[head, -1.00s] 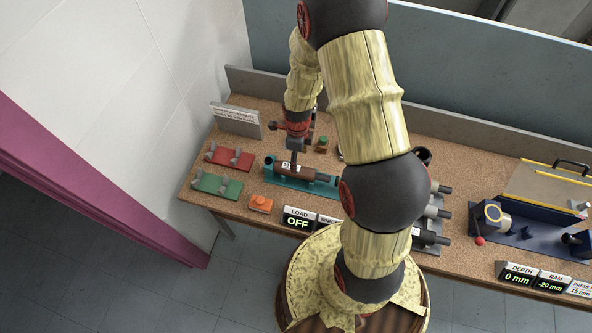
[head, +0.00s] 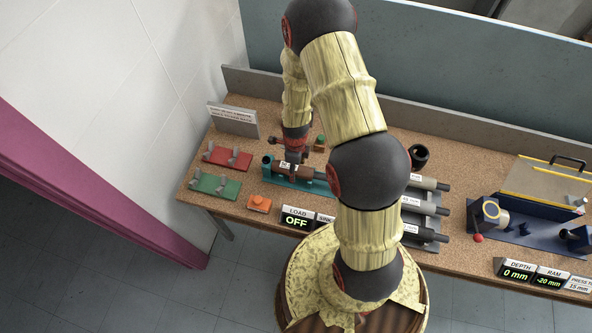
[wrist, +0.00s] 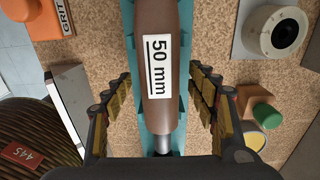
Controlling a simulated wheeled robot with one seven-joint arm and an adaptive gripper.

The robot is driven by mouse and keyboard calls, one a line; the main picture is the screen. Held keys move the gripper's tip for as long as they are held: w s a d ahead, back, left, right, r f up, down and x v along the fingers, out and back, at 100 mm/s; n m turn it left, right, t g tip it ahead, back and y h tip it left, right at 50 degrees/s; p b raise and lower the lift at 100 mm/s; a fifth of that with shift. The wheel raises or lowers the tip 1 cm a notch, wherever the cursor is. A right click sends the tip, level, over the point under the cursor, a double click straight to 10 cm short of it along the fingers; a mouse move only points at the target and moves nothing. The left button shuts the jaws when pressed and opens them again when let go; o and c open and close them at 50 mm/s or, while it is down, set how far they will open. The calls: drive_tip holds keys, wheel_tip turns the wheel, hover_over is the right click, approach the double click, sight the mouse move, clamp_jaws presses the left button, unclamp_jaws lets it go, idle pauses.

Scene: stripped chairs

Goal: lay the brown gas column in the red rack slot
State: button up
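The brown gas column (head: 307,172) has a white "50 mm" label and lies in a teal cradle (head: 276,181) on the bench. In the wrist view the brown column (wrist: 157,105) runs up the middle, with a thin silver rod at its lower end and the teal cradle (wrist: 127,30) under it. My gripper (head: 297,160) is over the column; in the wrist view its fingers (wrist: 160,76) are spread either side of the column, with gaps between. The red rack (head: 228,156) is left of the cradle, with grey holders on it and no column.
A green rack (head: 214,184) sits in front of the red one. An orange block (head: 259,203) and the LOAD display reading OFF (head: 297,218) stand near the front edge. A green-topped button (head: 320,141) is behind the cradle. Several grey columns (head: 425,207) lie to the right.

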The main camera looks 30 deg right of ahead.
drive_tip(key=shift+c, duration=1.2)
drive_tip(key=c, duration=1.1)
clamp_jaws()
